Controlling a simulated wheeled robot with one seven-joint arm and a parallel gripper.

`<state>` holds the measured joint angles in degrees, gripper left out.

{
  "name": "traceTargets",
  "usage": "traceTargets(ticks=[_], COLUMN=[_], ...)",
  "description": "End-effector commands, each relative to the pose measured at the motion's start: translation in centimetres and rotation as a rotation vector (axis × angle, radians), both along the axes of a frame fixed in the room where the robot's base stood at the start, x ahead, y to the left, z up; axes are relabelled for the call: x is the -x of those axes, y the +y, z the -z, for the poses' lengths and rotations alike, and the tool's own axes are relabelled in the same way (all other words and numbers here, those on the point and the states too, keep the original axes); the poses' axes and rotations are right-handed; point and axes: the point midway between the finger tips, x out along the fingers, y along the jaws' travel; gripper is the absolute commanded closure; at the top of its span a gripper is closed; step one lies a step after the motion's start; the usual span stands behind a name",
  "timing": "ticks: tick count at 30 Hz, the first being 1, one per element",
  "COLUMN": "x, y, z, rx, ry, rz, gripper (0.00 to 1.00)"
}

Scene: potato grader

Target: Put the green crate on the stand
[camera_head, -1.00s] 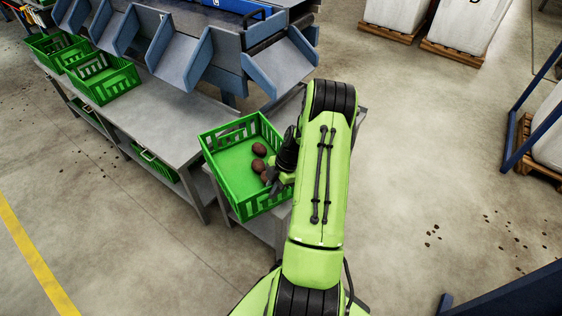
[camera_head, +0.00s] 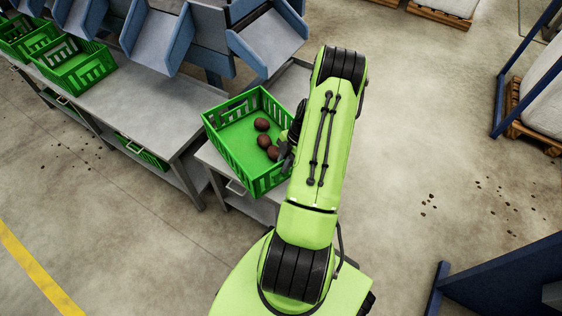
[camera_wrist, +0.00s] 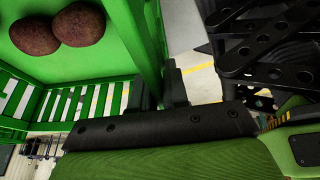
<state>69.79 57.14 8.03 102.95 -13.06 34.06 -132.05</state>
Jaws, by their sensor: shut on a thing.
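The green crate (camera_head: 235,138) has slatted walls and holds a few dark reddish potatoes (camera_head: 264,142) at its right side. My gripper (camera_head: 287,146) is at the crate's right wall and mostly hidden by my arm in the head view. In the wrist view, my gripper (camera_wrist: 158,90) is shut on the rim of the green crate (camera_wrist: 100,65), and two potatoes (camera_wrist: 78,25) show inside. The crate looks about level, over a grey metal stand (camera_head: 287,87). I cannot tell whether it rests on the stand or hangs just above it.
A long grey worktable (camera_head: 150,110) stands left of the stand, with two more green crates on it, one of them here (camera_head: 75,65). Blue-grey chutes (camera_head: 265,40) rise behind. A blue frame (camera_head: 510,280) is at the lower right. The floor on the right is mostly clear.

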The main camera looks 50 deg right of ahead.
Motion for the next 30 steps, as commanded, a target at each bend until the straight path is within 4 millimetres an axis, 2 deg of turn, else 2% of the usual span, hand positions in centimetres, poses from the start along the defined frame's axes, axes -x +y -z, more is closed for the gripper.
traceTargets(ticks=[5,6,10,20,23,30], x=[-0.1,0.0,0.0,0.1,0.3,1.4], y=[-0.1,0.0,0.0,-0.2,-0.9,-3.2], z=[0.0,0.1,0.0,-0.5,-2.3,-8.4], rx=[0.003,0.001,0.001,0.002,0.004,0.005], ry=[-0.004,0.001,0.001,0.000,0.000,0.000], rz=[-0.001,0.002,0.002,0.002,0.003,0.002], gripper=[1.00,0.80,0.60,0.60,0.60,0.60])
